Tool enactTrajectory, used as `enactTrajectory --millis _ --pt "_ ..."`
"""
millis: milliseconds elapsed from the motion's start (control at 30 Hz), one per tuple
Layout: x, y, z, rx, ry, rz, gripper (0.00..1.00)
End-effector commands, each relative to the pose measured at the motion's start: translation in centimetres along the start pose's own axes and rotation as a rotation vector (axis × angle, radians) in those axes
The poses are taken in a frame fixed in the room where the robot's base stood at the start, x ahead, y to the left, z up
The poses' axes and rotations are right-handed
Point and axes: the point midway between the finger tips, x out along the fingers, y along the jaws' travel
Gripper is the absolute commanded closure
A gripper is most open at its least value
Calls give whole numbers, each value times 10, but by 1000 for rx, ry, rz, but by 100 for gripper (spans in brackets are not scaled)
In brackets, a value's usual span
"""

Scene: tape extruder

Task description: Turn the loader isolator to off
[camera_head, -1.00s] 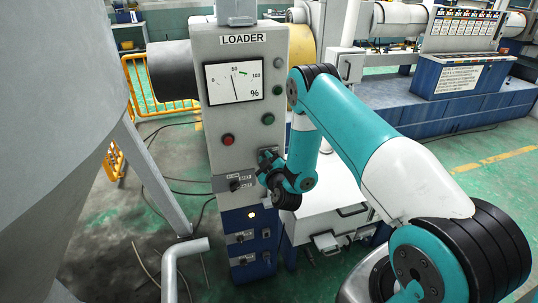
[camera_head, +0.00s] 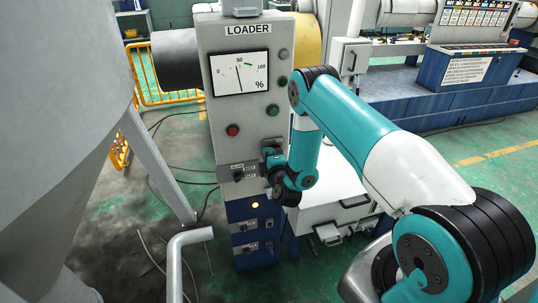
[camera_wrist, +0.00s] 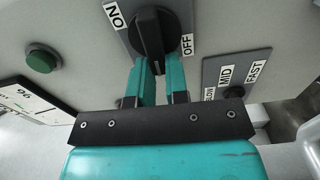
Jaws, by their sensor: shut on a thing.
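The loader isolator is a black rotary knob (camera_wrist: 157,32) on a grey plate in the wrist view. The ON label (camera_wrist: 115,15) is at its upper left and the OFF label (camera_wrist: 187,46) at its right. The knob's grip bar runs roughly up and down the picture. My gripper (camera_wrist: 159,70) is shut on it, one teal finger on each side of the bar's lower end. In the head view my gripper (camera_head: 271,158) is at the right side of the grey LOADER panel (camera_head: 222,140) and hides the knob.
A SLOW/MID/FAST selector (camera_wrist: 237,93) is close to the right of my fingers. A green button (camera_wrist: 42,58) is at left. In the head view, a red button (camera_head: 233,130) and a percent gauge (camera_head: 239,74) are on the panel, and a pipe (camera_head: 176,255) stands in front.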

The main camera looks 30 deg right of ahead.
Motion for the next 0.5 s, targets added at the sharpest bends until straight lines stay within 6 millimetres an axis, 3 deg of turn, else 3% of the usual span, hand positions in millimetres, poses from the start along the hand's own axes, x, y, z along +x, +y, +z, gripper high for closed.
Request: enactTrajectory --millis 500 --pt "-2 -4 0 -68 0 -7 100"
